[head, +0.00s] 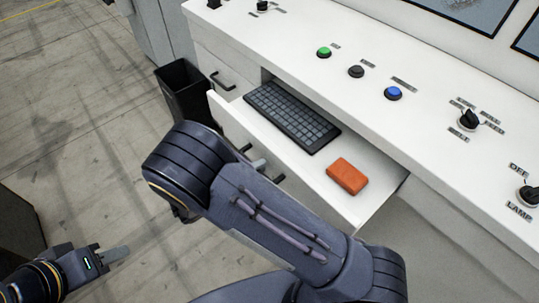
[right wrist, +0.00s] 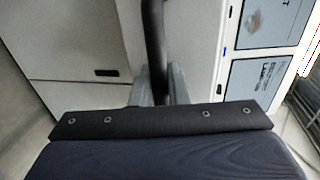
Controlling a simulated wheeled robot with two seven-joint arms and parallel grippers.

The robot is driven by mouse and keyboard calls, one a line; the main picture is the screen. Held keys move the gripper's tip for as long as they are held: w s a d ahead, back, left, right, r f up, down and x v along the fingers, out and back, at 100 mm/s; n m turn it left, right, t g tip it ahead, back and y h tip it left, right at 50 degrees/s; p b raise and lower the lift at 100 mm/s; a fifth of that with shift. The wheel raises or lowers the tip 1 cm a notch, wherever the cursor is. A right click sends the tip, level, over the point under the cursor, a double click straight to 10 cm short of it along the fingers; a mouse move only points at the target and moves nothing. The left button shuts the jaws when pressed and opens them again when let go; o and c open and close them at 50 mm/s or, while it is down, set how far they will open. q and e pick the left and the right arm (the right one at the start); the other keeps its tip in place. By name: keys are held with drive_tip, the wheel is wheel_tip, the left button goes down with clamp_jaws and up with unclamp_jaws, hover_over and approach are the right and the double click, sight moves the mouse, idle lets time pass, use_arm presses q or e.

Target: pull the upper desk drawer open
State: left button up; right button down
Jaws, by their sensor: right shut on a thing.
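The desk drawer (head: 345,210) stands pulled out from under the white desk top (head: 290,45). A dark keyboard (head: 292,115) and an orange block (head: 347,176) lie in it. My right gripper (head: 262,168) is at the drawer front, mostly hidden behind my own arm. In the right wrist view its fingers are shut on the dark bar handle (right wrist: 155,45). The handle's ends show beside the finger in the head view. My left gripper (head: 115,254) is low at the left, away from the desk, and its finger gap cannot be made out.
A black bin (head: 185,100) stands on the floor left of the drawer. Another front with a dark handle (head: 223,82) is beside the open drawer. Green (head: 324,52), black (head: 356,71) and blue (head: 393,93) buttons and a knob (head: 468,119) are on the desk.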

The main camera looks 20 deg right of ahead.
drive_tip(key=shift+s+a, duration=0.3)
drive_tip(key=shift+a, duration=0.35)
drive_tip(key=c, duration=1.5)
unclamp_jaws()
drive_tip(key=shift+o, duration=0.2)
drive_tip(key=b+v, duration=0.1)
drive_tip(key=v, duration=0.6)
drive_tip(key=shift+s+a+b, duration=0.15)
drive_tip(key=shift+a+b, duration=0.2)
drive_tip(key=shift+a, duration=0.05)
